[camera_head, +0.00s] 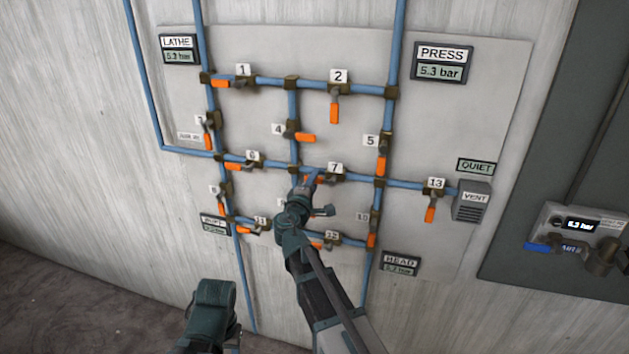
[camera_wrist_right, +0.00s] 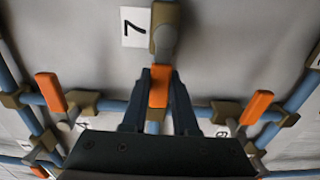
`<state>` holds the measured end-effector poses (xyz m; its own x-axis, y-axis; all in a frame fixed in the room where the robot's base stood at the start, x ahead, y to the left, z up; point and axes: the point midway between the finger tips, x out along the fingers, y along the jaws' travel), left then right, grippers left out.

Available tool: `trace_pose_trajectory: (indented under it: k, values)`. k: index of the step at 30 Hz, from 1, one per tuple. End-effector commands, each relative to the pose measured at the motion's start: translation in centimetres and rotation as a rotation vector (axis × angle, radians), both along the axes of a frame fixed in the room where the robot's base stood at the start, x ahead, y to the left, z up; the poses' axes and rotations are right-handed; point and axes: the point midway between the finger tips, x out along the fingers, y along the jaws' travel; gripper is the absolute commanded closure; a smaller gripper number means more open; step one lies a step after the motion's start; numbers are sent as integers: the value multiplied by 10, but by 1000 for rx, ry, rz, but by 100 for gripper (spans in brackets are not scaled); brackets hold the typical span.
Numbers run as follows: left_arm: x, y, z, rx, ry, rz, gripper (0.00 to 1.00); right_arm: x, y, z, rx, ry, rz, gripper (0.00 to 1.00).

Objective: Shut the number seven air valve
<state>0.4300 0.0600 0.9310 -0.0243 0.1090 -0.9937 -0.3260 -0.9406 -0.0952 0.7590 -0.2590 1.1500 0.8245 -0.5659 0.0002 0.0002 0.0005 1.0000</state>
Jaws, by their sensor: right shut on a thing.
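The number 7 valve has its white label (camera_head: 335,168) just above the blue pipe in the middle of the panel; the label also shows in the right wrist view (camera_wrist_right: 134,27). Its orange handle (camera_wrist_right: 158,85) points away from the brown valve body (camera_wrist_right: 165,14) and lies roughly along the pipe line. My right gripper (camera_wrist_right: 159,88) is shut on this handle, with one dark finger on each side. In the head view my right gripper (camera_head: 306,181) partly covers the handle and pipe. My left gripper is not seen; only a teal part of my left arm shows at the bottom.
Other orange-handled valves sit close around, such as valve 4 (camera_head: 305,137) above, valve 6 (camera_head: 236,167) to the left and valve 5 (camera_head: 381,166) to the right. A PRESS display (camera_head: 442,64) reads 5.3 bar. A grey vent (camera_head: 472,203) is at the right.

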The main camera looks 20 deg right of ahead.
Motion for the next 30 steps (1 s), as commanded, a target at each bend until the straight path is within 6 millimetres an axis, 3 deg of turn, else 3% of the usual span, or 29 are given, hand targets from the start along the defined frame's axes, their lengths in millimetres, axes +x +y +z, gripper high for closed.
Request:
trace_pose_trajectory:
  k: [30]
  values:
    - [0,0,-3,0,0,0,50,0,0,-3,-25,18,0,100]
